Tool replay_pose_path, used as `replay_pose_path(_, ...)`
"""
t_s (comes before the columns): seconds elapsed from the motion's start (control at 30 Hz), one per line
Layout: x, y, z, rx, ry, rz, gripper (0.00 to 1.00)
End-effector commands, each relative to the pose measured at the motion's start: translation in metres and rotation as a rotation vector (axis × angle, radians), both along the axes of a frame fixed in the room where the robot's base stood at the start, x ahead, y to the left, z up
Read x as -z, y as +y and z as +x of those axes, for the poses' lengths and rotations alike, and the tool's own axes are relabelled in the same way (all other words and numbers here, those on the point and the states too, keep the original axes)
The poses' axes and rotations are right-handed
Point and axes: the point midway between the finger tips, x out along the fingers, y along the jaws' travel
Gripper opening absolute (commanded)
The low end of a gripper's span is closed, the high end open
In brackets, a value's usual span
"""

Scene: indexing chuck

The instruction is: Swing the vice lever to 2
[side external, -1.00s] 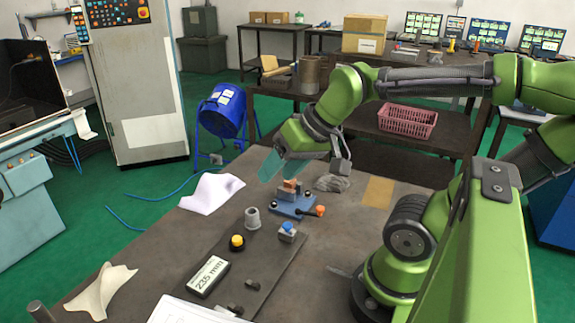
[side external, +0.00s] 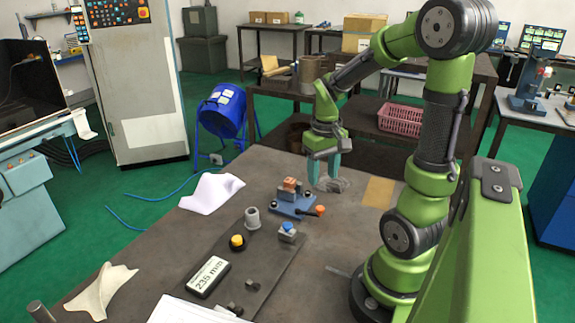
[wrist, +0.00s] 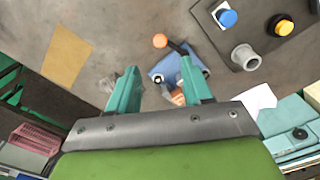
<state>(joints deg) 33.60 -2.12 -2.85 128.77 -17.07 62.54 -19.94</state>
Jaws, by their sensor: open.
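The vice (side external: 292,203) has a blue base and stands on the grey table, with a reddish-brown block (side external: 290,184) at its top. Its lever ends in an orange knob (side external: 320,210) that points to the right in the side view. In the wrist view the vice (wrist: 178,68) lies just beyond my fingers, with the orange knob (wrist: 160,40) at its upper left. My gripper (side external: 325,180) is open and empty, pointing down behind and to the right of the vice, apart from the lever. In the wrist view its teal fingers (wrist: 160,90) partly hide the block. No position number is readable.
A dark plate (side external: 250,262) in front of the vice carries a yellow button (side external: 237,242), a blue button (side external: 288,228), a grey cylinder (side external: 252,218) and a 235 mm display (side external: 208,276). A white cloth (side external: 212,192) lies left. A tan patch (side external: 379,192) lies right on bare table.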

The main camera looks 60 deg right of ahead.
Motion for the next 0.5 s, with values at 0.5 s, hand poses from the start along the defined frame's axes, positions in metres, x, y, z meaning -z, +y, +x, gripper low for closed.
replay_pose_path(0.5, 0.092, 0.0, 0.0, 0.002, 0.001, 0.002, 0.5)
